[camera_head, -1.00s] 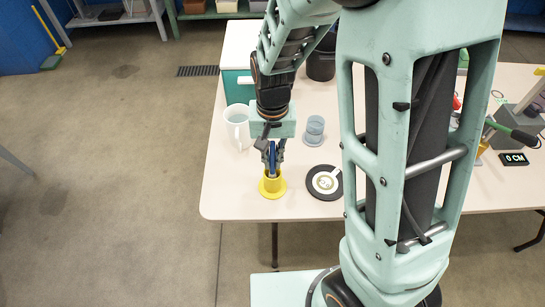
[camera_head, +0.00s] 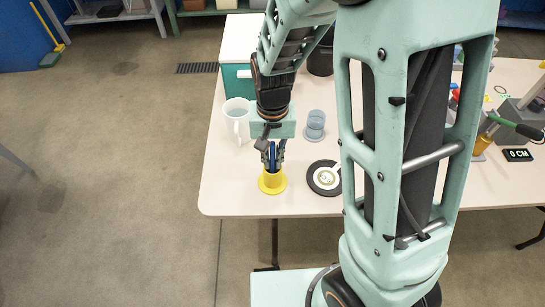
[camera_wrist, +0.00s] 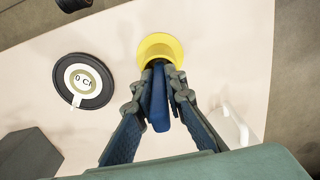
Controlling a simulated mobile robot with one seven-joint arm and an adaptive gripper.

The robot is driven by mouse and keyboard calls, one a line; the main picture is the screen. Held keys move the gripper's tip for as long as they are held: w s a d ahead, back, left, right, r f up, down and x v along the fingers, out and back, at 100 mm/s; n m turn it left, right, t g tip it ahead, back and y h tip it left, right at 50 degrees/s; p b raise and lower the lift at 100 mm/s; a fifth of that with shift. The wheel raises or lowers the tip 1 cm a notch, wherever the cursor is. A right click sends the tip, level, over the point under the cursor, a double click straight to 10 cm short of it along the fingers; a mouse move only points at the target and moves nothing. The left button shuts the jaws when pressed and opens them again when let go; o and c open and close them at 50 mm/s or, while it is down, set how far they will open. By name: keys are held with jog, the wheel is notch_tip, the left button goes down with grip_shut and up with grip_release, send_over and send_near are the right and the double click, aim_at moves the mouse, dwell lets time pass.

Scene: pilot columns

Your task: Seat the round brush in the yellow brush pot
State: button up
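The yellow brush pot (camera_head: 272,183), a short cup on a round flange, stands near the table's front left corner. It also shows at the top of the wrist view (camera_wrist: 152,45). My gripper (camera_head: 272,150) is right above the pot, pointing down. Its fingers (camera_wrist: 162,78) close on both sides of the round brush (camera_wrist: 159,105), of which a blue handle shows. The brush is roughly upright, and its lower end reaches the pot's mouth. The bristles are hidden, so I cannot tell how deep it sits.
A black disc with a pale ring (camera_head: 324,178) lies right of the pot. A white mug (camera_head: 237,118) and a grey-blue cup (camera_head: 315,124) stand behind. The table's front edge is close to the pot.

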jog(key=o, duration=0.4)
jog(key=shift+r, duration=0.1)
notch_tip(320, 180, up, 12)
dwell(0.4)
